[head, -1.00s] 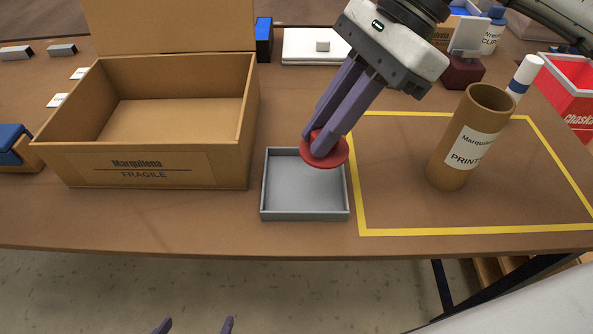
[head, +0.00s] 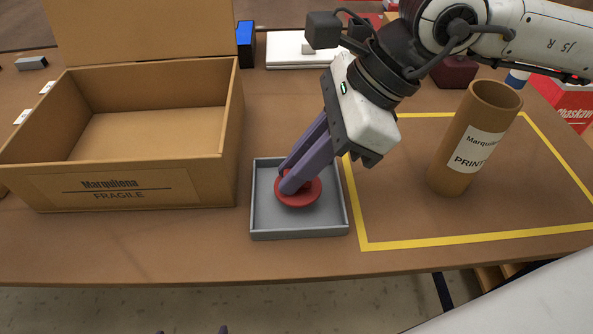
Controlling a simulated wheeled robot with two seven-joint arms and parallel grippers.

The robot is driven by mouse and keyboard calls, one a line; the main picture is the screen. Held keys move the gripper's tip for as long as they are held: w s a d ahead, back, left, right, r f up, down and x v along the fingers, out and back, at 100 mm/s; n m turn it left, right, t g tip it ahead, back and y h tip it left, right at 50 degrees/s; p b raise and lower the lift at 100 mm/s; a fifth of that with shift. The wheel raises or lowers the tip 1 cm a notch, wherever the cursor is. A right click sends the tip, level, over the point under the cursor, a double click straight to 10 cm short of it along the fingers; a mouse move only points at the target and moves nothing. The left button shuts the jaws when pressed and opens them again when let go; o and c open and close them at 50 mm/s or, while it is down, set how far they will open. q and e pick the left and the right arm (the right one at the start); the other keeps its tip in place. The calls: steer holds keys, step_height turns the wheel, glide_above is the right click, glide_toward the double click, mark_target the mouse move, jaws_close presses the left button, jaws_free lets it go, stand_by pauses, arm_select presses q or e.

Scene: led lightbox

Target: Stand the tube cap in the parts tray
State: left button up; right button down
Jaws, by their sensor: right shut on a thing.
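The red round tube cap (head: 300,198) is inside the grey parts tray (head: 299,234), with its wide disc facing down. My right gripper (head: 291,184) is shut on the cap's upper part from above. The cap appears low in the tray, but I cannot tell whether it touches the tray floor. The brown cardboard tube (head: 457,165) stands upright and open-topped to the right, inside the yellow outline. Only the tips of my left gripper (head: 192,331) show at the bottom edge, below the table edge.
An open cardboard box (head: 150,190) stands just left of the tray. Yellow tape (head: 470,237) marks an area on the right of the table. A blue box (head: 246,44) and a white flat case (head: 298,62) are behind. A red bin (head: 565,103) is at the far right.

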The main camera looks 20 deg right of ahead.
steer(key=shift+f, duration=0.6)
steer(key=shift+f, duration=0.1)
steer(key=c, duration=1.7)
jaws_free()
steer(key=shift+c, duration=0.2)
steer(key=shift+r, duration=0.3)
steer(key=v, duration=1.1)
steer(key=shift+d+r+p, duration=0.25)
steer(key=shift+r+p, duration=0.05)
steer(key=shift+p, duration=0.15)
steer(key=shift+a, duration=0.1)
